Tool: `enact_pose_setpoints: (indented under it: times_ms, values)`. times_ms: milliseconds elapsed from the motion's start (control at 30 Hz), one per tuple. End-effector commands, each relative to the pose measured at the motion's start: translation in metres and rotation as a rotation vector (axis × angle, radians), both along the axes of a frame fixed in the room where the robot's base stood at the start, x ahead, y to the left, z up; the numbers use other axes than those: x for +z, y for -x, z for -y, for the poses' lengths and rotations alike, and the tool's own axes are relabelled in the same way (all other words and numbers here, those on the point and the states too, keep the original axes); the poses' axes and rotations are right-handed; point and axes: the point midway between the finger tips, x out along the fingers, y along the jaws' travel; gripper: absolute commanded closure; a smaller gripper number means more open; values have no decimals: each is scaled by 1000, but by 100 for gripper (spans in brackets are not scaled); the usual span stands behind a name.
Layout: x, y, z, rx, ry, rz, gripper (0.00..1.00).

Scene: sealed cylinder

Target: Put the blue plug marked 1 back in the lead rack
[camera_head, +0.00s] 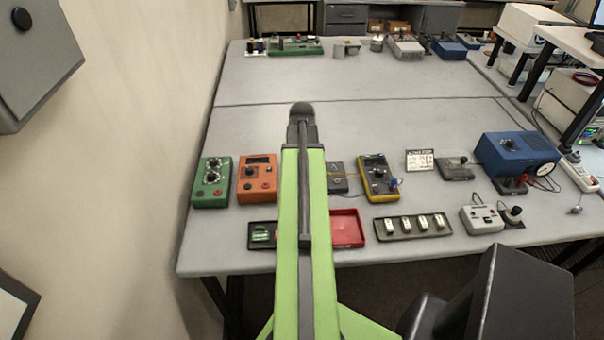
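A small blue plug (394,183) is at the right side of the yellow multimeter (377,178), on the near table; a number on it is too small to read. I cannot tell for sure which thing is the lead rack. A small stand with upright dark and coloured pieces (256,46) is at the far left of the back table. My green arm reaches forward over the near table, left of the multimeter. Its dark end (302,110) is apart from the plug. The fingers cannot be made out, and the arm hides part of the table.
Green (212,183) and orange (257,180) boxes stand left of my arm. A red tray (346,229) and a tray of white pieces (379,229) lie along the front edge. A blue unit (516,153) is at the right. The table's middle is clear.

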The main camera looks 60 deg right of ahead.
Motion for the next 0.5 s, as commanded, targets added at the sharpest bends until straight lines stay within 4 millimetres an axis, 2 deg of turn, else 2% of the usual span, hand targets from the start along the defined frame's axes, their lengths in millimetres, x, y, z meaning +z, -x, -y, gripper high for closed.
enact_pose_setpoints:
  times_ms: [500]
  values:
    - [-5,0,0,1,0,0,100]
